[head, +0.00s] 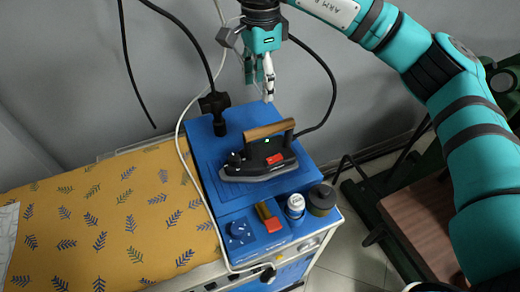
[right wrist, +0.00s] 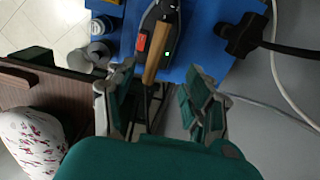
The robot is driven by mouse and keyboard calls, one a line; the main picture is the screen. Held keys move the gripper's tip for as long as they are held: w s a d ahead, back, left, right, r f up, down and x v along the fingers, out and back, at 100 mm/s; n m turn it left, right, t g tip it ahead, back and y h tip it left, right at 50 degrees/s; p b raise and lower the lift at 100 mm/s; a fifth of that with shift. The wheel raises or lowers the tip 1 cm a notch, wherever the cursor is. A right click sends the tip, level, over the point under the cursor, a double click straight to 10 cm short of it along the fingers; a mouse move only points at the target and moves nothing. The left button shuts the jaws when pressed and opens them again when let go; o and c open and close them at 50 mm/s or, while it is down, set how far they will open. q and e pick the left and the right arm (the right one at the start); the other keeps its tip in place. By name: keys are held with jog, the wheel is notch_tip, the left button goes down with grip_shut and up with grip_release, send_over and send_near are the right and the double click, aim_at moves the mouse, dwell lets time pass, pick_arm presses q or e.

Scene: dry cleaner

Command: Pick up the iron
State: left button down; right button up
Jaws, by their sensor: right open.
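The iron (head: 262,157) has a dark body, a wooden handle and a red switch. It rests on the blue top of the ironing station (head: 205,161). My right gripper (head: 268,92) is above and behind the iron, pointing down and apart from it. In the right wrist view the two fingers (right wrist: 160,110) are spread with nothing between them. The iron (right wrist: 158,40) shows there beyond the fingertips, with its wooden handle towards the gripper. Part of the iron is cut off by the top of that view. My left gripper is not in view.
A patterned yellow ironing board (head: 100,220) lies to the left. A black post (head: 217,110) and loose cables rise behind. A brown board (head: 425,215) is at the right.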

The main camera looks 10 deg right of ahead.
jog(key=p, duration=0.2)
send_over(261, 132)
jog(key=f, duration=0.5)
jog(key=shift+w+d+f, duration=0.1)
jog(key=shift+w+f, duration=0.25)
jog(key=shift+w, duration=0.05)
jog(key=f, duration=0.2)
jog(key=shift+w+f, duration=0.2)
jog(key=shift+f, duration=0.2)
jog(key=shift+f+p, duration=0.3)
jog(key=shift+f, duration=0.3)
jog(key=shift+s+f+p, duration=0.1)
jog(key=shift+f+p, duration=0.15)
jog(key=shift+p, duration=0.05)
notch_tip(261, 132, down, 4)
jog(key=shift+d+f+p, duration=0.1)
jog(key=shift+f+p, duration=0.1)
jog(key=shift+p, duration=0.9)
jog(key=shift+f, duration=0.2)
grip_shut()
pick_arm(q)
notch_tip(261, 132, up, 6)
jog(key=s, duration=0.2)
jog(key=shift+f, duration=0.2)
pick_arm(e)
jog(key=shift+w+r, duration=0.1)
jog(key=shift+w, duration=0.1)
